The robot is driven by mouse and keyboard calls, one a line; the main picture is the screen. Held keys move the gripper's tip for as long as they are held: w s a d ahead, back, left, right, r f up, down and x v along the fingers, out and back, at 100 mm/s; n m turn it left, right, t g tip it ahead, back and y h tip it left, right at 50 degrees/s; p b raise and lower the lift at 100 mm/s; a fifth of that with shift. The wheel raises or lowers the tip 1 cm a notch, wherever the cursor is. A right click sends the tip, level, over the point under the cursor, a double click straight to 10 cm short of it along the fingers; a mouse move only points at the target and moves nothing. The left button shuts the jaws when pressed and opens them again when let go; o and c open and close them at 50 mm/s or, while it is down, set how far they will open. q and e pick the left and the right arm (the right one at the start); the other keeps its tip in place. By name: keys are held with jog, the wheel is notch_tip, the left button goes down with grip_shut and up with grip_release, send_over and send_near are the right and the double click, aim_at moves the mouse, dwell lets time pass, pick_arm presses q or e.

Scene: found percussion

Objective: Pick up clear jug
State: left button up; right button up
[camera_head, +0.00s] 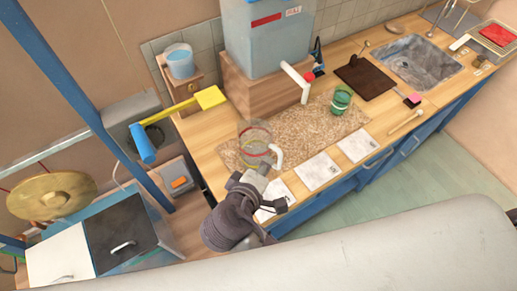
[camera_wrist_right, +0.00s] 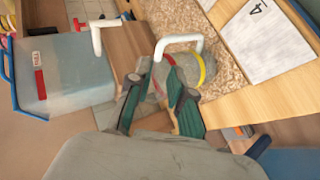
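The clear jug (camera_head: 254,133) stands on the speckled mat near the left end of the wooden counter. It is see-through, with red and yellow bands and a white handle on its right side. My right gripper (camera_head: 256,176) is just in front of the jug in the head view, partly covering its lower part. My left gripper is out of view.
A green cup (camera_head: 341,101) and a white spout (camera_head: 297,82) from a big blue tank (camera_head: 268,40) are behind the jug. White numbered sheets (camera_head: 318,171) lie along the front edge. A yellow-and-blue mallet (camera_head: 180,112) juts out at the left.

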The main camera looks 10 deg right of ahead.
aim_at(275, 150)
jog(key=p+x, duration=0.1)
jog(key=x, duration=0.5)
jog(key=shift+w+d, duration=0.1)
jog(key=shift+w+d+f+p, duration=0.15)
jog(key=shift+w+p, duration=0.1)
jog(key=shift+p, duration=0.2)
jog(key=p+x, duration=0.2)
jog(key=x, duration=0.1)
jog(key=shift+w+f, duration=0.2)
jog(key=shift+w, duration=0.05)
jog(key=shift+w+d+f, duration=0.3)
jog(key=shift+w+f, duration=0.05)
jog(key=shift+f, duration=0.05)
jog(key=shift+s, duration=0.1)
grip_shut()
jog(key=shift+a, duration=0.1)
